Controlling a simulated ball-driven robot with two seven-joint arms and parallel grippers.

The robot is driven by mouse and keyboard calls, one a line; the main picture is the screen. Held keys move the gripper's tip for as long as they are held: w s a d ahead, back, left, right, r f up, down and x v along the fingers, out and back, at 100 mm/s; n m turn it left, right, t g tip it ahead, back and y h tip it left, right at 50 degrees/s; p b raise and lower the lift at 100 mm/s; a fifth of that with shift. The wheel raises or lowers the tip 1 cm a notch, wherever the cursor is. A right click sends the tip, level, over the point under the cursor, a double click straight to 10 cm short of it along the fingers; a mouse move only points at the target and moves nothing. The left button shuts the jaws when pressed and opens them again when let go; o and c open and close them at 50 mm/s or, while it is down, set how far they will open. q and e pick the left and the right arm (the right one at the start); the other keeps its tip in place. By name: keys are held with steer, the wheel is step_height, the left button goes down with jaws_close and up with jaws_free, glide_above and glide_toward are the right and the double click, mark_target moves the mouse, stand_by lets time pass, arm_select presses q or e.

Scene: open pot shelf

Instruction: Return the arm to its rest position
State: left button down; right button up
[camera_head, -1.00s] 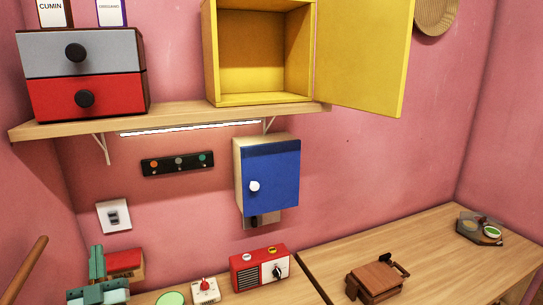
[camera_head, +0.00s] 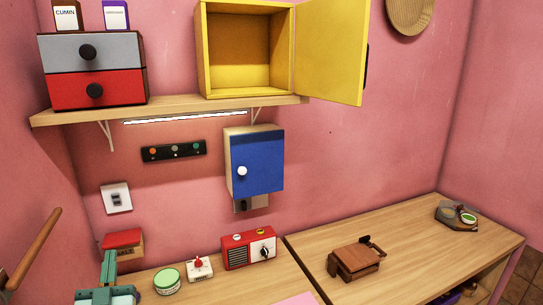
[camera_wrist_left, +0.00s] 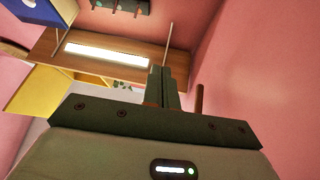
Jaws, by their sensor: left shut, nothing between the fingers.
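My left gripper (camera_head: 109,264) shows at the lower left of the head view, teal-green with its fingers pointing up. In the left wrist view its fingers (camera_wrist_left: 165,88) are together with nothing between them. It is in front of a red-topped box (camera_head: 122,241) and covers part of it. My right gripper is not in view.
A yellow cabinet (camera_head: 201,60) with its door open and a two-drawer box (camera_head: 92,70) stand on the wall shelf (camera_head: 180,108). A blue-doored box (camera_head: 258,165) hangs below. A red radio (camera_head: 249,250), timer (camera_head: 200,268) and green-lidded tin (camera_head: 166,281) line the counter; a wooden rail (camera_head: 35,255) juts at left.

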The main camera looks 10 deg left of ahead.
arm_select(q)
steer(key=s+d+f+m+g+h, duration=0.7)
steer(key=d+f+m+g, duration=0.1)
steer(key=d+f, duration=0.3)
steer(key=s+f+m+g+y, duration=0.25)
steer(key=s+g, duration=0.55)
steer(key=s, duration=0.9)
steer(key=s+d+f+g+h+b, duration=0.1)
steer(key=s+d+f+g+b, duration=0.15)
steer(key=f, duration=1.35)
steer(key=s+d+f+g+h+b, duration=0.1)
steer(key=s+d+f+h+b, duration=0.15)
steer(key=f, duration=1.35)
steer(key=s+f+n+g+b, duration=0.3)
steer(key=s+f+n+b, duration=0.1)
steer(key=s+f, duration=1.6)
steer(key=shift+s+f+h+b, duration=0.15)
steer(key=shift+s+h+b, duration=0.25)
steer(key=shift+s+b, duration=0.1)
